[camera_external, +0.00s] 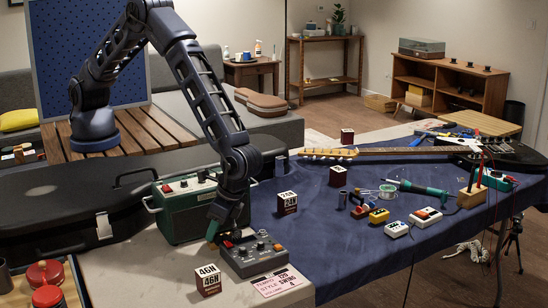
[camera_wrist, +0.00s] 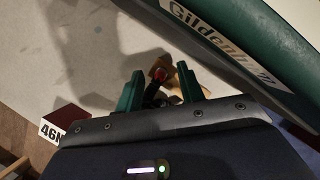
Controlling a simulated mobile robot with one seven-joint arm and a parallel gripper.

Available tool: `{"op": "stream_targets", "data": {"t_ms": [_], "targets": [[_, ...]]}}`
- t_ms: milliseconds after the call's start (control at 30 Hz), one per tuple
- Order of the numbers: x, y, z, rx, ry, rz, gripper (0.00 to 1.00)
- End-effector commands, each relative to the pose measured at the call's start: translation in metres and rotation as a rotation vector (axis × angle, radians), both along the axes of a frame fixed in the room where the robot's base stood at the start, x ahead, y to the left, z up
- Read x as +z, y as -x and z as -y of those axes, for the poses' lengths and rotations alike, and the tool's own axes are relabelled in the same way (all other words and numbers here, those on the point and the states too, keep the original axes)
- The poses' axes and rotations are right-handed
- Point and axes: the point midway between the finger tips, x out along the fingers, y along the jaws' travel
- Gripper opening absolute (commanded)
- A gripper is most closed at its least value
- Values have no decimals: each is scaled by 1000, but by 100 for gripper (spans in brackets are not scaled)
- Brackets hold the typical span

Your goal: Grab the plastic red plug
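The red plug (camera_wrist: 158,75) shows in the wrist view between my two green fingertips, with a dark part below it. My gripper (camera_wrist: 160,88) is open, with a gap showing on each side of the plug. In the external view my gripper (camera_external: 220,230) points down at the left edge of the grey control box (camera_external: 254,262). A small red spot (camera_external: 228,244) beside the fingertips there is probably the plug, largely hidden by my gripper. I cannot tell whether the plug sits in a socket.
A green amplifier (camera_external: 176,222) stands close behind my gripper and fills the upper right of the wrist view (camera_wrist: 225,45). A pink label card (camera_external: 283,283) lies beside the control box. The blue cloth (camera_external: 310,240) to the right has free room.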

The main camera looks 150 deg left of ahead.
Motion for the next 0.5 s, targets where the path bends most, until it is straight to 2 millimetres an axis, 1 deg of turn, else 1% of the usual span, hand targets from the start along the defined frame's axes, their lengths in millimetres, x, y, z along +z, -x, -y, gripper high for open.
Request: {"op": "stream_targets", "data": {"t_ms": [167,200,267,300,400,500], "targets": [[-1,0,0,0,-1,1,38],[-1,0,0,0,-1,1,36],[-1,0,0,0,-1,1,24],[0,0,0,0,-1,1,17],[0,0,0,0,-1,1,0],[0,0,0,0,-1,1,0]]}}
